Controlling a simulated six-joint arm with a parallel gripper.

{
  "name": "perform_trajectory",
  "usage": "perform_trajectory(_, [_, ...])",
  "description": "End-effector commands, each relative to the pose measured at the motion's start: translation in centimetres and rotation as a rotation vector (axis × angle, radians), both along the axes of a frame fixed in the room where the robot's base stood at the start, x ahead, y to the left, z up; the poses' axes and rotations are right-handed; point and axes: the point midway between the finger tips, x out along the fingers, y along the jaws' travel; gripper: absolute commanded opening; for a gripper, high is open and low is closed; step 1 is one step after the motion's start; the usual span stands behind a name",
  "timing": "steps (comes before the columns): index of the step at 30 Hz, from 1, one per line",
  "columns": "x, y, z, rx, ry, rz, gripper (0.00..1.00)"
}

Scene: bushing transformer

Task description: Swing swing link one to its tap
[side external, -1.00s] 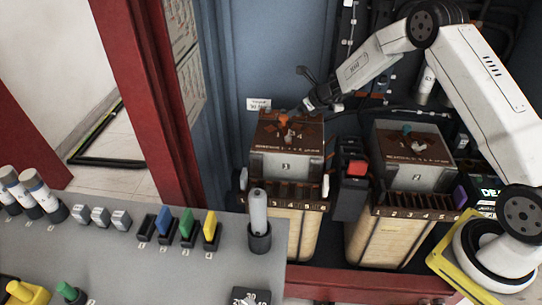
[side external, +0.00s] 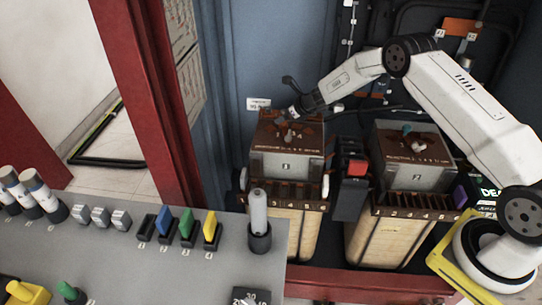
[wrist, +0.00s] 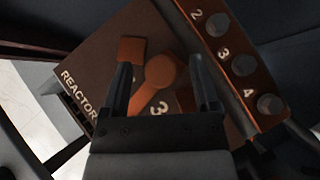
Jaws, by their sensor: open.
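An orange swing link (wrist: 158,72) with a round knob and a square end lies on the brown top of the left unit. That top (side external: 262,143) carries the word REACTOR in the wrist view (wrist: 80,95). My gripper (wrist: 160,62) is open above the link, with one finger on each side of the knob. I cannot tell whether the fingers touch it. In the side view my gripper (side external: 282,121) is low over the left unit, and the link is mostly hidden. Grey round taps (wrist: 243,65) marked 2, 3 and 4 stand in a row at the right.
A second unit (side external: 411,155) with a small teal piece (side external: 407,128) stands to the right. A red-topped black block (side external: 356,168) stands between the units. A grey console (side external: 150,265) with coloured switches and an upright grey handle (side external: 258,212) is in front.

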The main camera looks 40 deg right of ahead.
Motion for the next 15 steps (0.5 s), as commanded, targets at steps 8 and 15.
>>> perform_trajectory(8, [0.00, 0.00, -0.01, 0.000, 0.000, 0.000, 0.60])
perform_trajectory(15, [-0.01, 0.00, -0.01, 0.000, 0.000, 0.000, 0.00])
